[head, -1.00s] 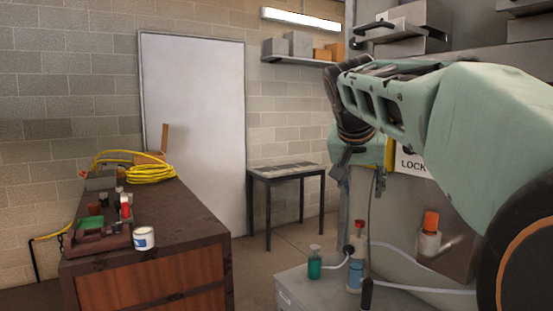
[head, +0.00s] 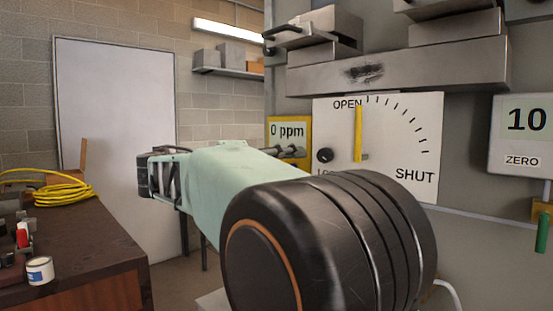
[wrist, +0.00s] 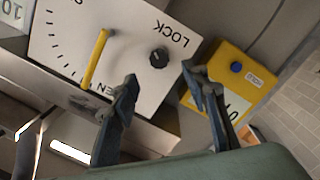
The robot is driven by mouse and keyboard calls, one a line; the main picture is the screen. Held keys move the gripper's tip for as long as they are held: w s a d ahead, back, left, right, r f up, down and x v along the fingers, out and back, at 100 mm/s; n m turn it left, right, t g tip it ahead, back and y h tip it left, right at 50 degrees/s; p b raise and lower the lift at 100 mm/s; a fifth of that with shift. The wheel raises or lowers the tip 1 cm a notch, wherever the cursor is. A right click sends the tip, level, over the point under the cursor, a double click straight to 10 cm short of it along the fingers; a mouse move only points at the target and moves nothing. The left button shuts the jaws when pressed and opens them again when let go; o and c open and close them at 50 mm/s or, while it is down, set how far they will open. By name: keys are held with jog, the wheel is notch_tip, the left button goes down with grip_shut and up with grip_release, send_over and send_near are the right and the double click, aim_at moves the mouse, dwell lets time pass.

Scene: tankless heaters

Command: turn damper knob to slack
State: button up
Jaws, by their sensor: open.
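A white damper plate (head: 400,115) on the wall unit reads OPEN at the top and SHUT at the lower right. Its yellow lever (head: 358,133) stands upright under OPEN. A small black knob (head: 325,155) sits left of the lever, above a LOCK label that my arm partly hides. In the wrist view, turned nearly upside down, the knob (wrist: 159,58) shows with the lever (wrist: 95,58) to its left. My gripper (wrist: 161,80) is open and empty, its fingertips apart on either side below the knob in that picture, not touching it. I cannot read the knob's setting.
A yellow-framed 0 ppm meter (head: 288,130) hangs just left of the plate. A metal ledge (head: 400,65) juts out above, and a white display reading 10 (head: 520,130) is at the right. A dark workbench (head: 85,250) with yellow cable (head: 50,193) stands left.

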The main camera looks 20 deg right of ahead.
aim_at(322, 156)
jog(key=x, duration=1)
jog(key=shift+w+d+r+p, duration=0.25)
jog(key=shift+r+p, duration=0.1)
jog(key=shift+c, duration=0.7)
grip_shut()
